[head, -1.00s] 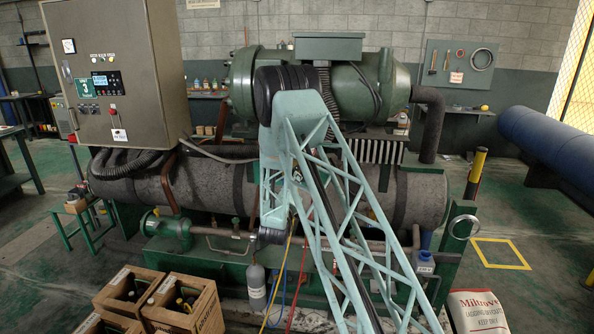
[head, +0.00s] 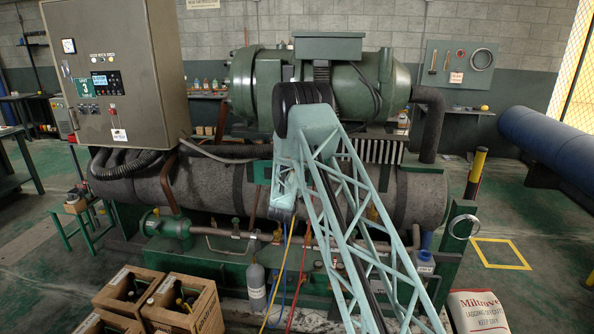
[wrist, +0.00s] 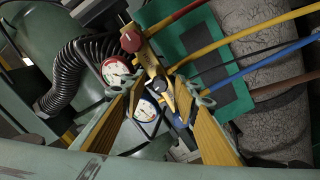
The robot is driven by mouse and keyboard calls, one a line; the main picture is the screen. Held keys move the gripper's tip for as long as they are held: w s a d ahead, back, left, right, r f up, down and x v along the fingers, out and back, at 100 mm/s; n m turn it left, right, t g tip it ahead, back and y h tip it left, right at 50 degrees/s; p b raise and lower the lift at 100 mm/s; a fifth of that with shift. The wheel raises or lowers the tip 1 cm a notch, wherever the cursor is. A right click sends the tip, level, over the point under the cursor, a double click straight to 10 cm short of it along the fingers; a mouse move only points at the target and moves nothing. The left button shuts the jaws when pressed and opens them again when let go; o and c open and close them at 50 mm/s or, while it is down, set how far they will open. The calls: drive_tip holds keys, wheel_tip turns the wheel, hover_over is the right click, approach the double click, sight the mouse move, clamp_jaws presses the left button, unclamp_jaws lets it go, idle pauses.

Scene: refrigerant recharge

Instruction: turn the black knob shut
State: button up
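In the wrist view, a brass gauge manifold carries a red-rimmed gauge (wrist: 116,72) and a blue-rimmed gauge (wrist: 147,111). A red knob (wrist: 131,41) stands at its upper end. A small dark part that looks like the black knob (wrist: 158,86) lies between the tips of my gripper (wrist: 161,82). The two yellow fingers are spread on either side of it, with a gap visible; I cannot tell whether either touches it. In the head view, my arm hides the manifold and the gripper.
Yellow, red, black and blue hoses (wrist: 265,64) run right from the manifold, close to the right finger. A black corrugated hose (wrist: 85,75) is at left. In the head view, a grey control cabinet (head: 140,100), crates (head: 185,300) and a grey cylinder (head: 256,290) stand nearby.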

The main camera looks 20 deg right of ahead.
drive_tip(key=shift+w+d, duration=0.35)
drive_tip(key=shift+w, duration=0.2)
drive_tip(key=c, duration=0.9)
